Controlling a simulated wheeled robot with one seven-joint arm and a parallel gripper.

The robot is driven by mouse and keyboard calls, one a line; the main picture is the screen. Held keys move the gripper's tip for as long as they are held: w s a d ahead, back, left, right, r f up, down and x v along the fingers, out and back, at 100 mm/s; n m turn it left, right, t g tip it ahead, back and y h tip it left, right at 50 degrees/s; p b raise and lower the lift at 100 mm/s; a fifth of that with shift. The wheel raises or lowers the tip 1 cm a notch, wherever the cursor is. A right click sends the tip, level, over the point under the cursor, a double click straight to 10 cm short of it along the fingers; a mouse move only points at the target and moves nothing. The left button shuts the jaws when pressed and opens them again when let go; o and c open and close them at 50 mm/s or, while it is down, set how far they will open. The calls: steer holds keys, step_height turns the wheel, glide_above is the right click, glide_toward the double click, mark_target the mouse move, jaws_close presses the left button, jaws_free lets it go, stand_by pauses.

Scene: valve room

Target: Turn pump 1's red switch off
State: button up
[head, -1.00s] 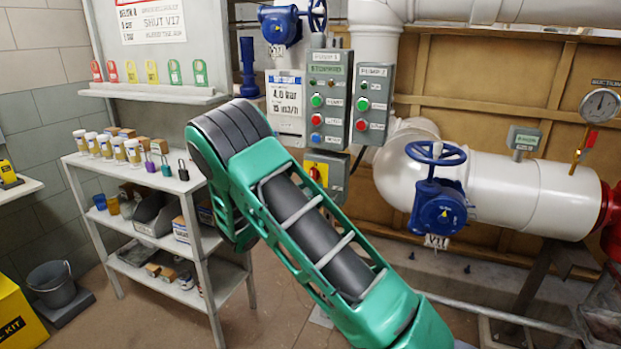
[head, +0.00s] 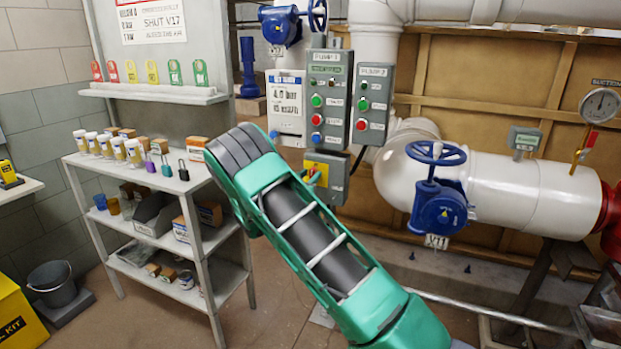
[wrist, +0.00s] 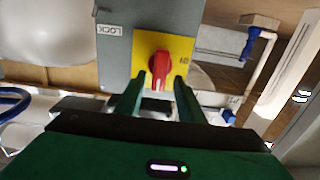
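The red switch (wrist: 160,68) sits on a yellow plate (wrist: 178,46) on a grey box (wrist: 117,50). In the wrist view its handle points down the picture, toward my gripper. My gripper (wrist: 160,82) is open, with one green finger on each side of the handle and gaps visible between. I cannot tell whether the fingertips reach past the handle in depth. In the head view the yellow plate (head: 325,168) shows low on the box below the pump 1 panel (head: 328,95). My arm hides most of the gripper there.
A pump 2 panel (head: 373,100) hangs right of the pump 1 panel. A blue valve wheel (head: 436,153) stands on the white pipe to the right. A shelf rack (head: 200,255) stands left of my arm.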

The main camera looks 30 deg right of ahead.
steer(key=shift+w+d, duration=0.2)
steer(key=shift+d, duration=0.1)
